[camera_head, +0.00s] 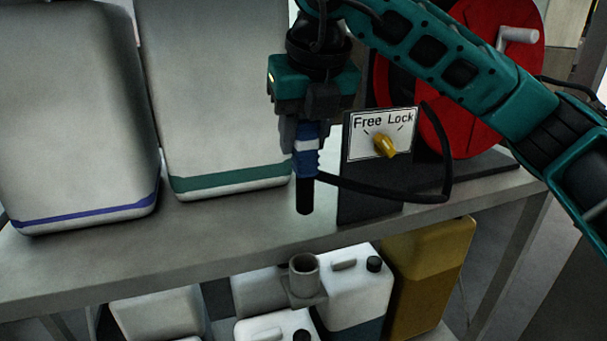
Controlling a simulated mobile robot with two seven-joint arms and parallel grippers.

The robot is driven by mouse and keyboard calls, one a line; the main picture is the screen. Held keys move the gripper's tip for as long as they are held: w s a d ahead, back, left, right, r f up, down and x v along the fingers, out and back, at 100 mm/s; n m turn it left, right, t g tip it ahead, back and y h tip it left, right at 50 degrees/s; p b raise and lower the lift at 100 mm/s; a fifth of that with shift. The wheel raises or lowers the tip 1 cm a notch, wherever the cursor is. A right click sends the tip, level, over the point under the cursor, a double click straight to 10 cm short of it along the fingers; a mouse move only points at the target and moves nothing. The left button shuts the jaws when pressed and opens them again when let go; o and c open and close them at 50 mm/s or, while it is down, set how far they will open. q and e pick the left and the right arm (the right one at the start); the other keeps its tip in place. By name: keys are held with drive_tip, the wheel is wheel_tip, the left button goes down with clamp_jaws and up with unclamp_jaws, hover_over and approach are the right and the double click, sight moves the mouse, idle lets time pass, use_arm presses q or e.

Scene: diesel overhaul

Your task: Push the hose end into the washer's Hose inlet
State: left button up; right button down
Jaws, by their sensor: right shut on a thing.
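My right gripper (307,125) comes down from the top and is shut on the hose end (306,158). The hose end is blue with a white band, and its black tip points down. The black hose (385,190) runs from it to the right and loops up beside the reel. A grey round socket with an open top (304,277) stands below, in front of the shelf edge; it looks like the washer's Hose inlet, but no label shows. The tip is above the socket and apart from it. My left gripper is not in view.
Two large pale containers (75,110) (215,95) stand on the grey shelf (210,235) at left. A red hose reel (455,85) and a "Free Lock" plate (372,145) with a yellow knob are at right. White and yellow canisters (430,275) stand below.

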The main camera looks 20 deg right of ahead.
wheel_tip(320, 180, up, 3)
drive_tip(key=shift+r, duration=0.2)
drive_tip(key=shift+r+p, duration=1.05)
drive_tip(key=shift+r, duration=0.3)
drive_tip(key=shift+r+p, duration=0.5)
drive_tip(key=shift+r, duration=1.8)
